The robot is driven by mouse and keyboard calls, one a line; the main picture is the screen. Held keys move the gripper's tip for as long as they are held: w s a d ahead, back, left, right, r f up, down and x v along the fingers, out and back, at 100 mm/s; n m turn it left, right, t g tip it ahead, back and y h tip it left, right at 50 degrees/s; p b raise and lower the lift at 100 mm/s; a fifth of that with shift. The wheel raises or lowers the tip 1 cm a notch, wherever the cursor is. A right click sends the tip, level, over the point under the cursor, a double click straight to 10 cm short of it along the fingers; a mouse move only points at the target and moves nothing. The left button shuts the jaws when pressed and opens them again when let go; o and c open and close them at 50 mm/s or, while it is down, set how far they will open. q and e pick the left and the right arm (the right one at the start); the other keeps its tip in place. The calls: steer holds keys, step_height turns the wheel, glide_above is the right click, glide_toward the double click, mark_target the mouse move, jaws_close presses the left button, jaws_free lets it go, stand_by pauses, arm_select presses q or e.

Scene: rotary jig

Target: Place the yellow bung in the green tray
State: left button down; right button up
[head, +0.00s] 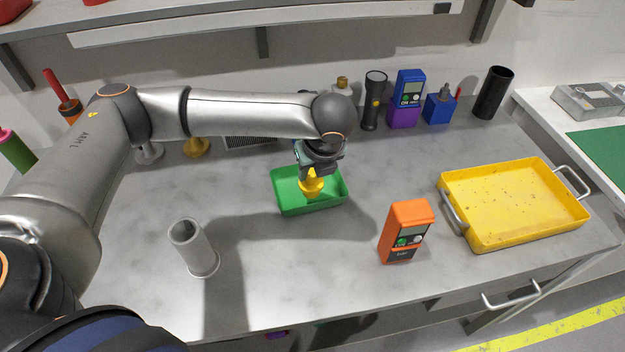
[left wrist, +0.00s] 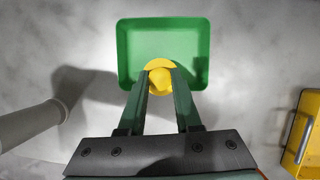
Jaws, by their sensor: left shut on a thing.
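The yellow bung (head: 311,184) is held by my left gripper (head: 314,168) over the green tray (head: 327,204). In the left wrist view the bung (left wrist: 158,78) sits between the two fingertips of my left gripper (left wrist: 160,82). The green tray (left wrist: 135,48) lies beyond it there, and the bung overlaps its near part. The tray looks empty where its floor shows. I cannot tell the exact height of the bung above the tray floor. My right gripper is in neither view.
A grey tube (head: 193,248) stands at the front left. An orange meter (head: 405,232) stands right of the green tray. A yellow handled tray (head: 515,205) is at the right. Several items, including a torch (head: 374,100) and a black cup (head: 493,92), line the back.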

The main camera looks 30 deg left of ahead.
mark_target(313, 179)
arm_select(q)
steer(key=shift+w+f, duration=0.25)
steer(key=shift+f, duration=1.6)
steer(key=shift+f, duration=0.1)
steer(key=c, duration=0.6)
jaws_free()
steer(key=v, duration=1.2)
steer(key=shift+p, duration=0.35)
